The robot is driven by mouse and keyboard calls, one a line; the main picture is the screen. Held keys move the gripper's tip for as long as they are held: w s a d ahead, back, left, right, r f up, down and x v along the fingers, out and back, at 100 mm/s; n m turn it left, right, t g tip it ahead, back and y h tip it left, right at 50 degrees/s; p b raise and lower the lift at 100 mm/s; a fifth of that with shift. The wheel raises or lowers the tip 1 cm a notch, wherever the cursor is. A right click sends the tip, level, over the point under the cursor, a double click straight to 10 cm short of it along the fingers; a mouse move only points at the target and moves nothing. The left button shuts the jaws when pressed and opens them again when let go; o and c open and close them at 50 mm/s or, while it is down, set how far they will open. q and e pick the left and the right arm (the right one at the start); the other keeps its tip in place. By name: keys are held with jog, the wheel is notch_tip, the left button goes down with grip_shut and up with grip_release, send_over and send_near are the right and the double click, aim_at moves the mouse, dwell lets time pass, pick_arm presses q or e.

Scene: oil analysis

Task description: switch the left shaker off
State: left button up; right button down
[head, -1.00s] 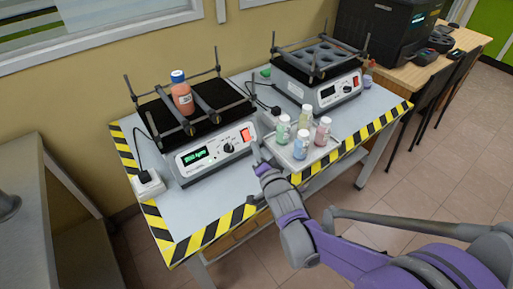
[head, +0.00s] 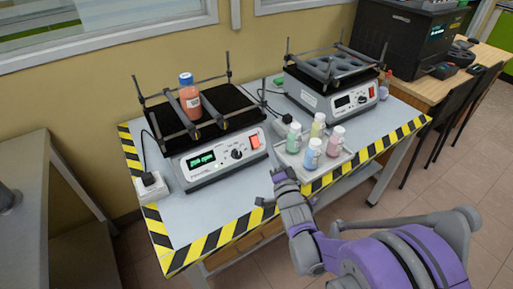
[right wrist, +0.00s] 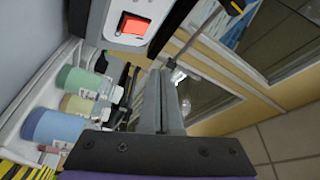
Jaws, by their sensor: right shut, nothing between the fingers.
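The left shaker (head: 208,160) stands on the left of the striped table and carries an orange bottle with a blue cap (head: 189,97). Its display (head: 202,160) is lit green. Its red rocker switch (head: 255,142) is at the right end of the front panel; the switch (right wrist: 133,25) also shows at the top of the right wrist view. My right gripper (head: 281,174) is shut and empty, in front of and below the switch and apart from it. Its fingers (right wrist: 172,95) show in the right wrist view. My left gripper is not in view.
A tray (head: 340,160) with several capped bottles stands close to the right of my right gripper. A second shaker (head: 330,100) with a dark display stands behind it. A white power socket (head: 150,187) with a plug lies at the table's left. The table's front left is clear.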

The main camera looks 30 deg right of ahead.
aim_at(256, 140)
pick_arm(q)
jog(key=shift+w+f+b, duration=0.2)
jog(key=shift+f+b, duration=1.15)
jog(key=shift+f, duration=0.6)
pick_arm(e)
jog(key=w+f, duration=0.3)
jog(key=w, duration=0.2)
jog(key=shift+w+a+f, duration=0.15)
jog(key=shift+a+f, duration=0.05)
jog(key=shift+f, duration=0.2)
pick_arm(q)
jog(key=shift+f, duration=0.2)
pick_arm(e)
jog(key=shift+w+f, duration=0.25)
jog(key=shift+w, duration=0.1)
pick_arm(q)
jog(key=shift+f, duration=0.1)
pick_arm(e)
jog(key=shift+w+f, duration=0.15)
jog(key=shift+w, duration=0.1)
jog(key=shift+s, duration=0.1)
dwell(0.3)
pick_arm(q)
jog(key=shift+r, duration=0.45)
pick_arm(e)
jog(key=shift+s+r, duration=0.45)
jog(key=shift+s, duration=0.1)
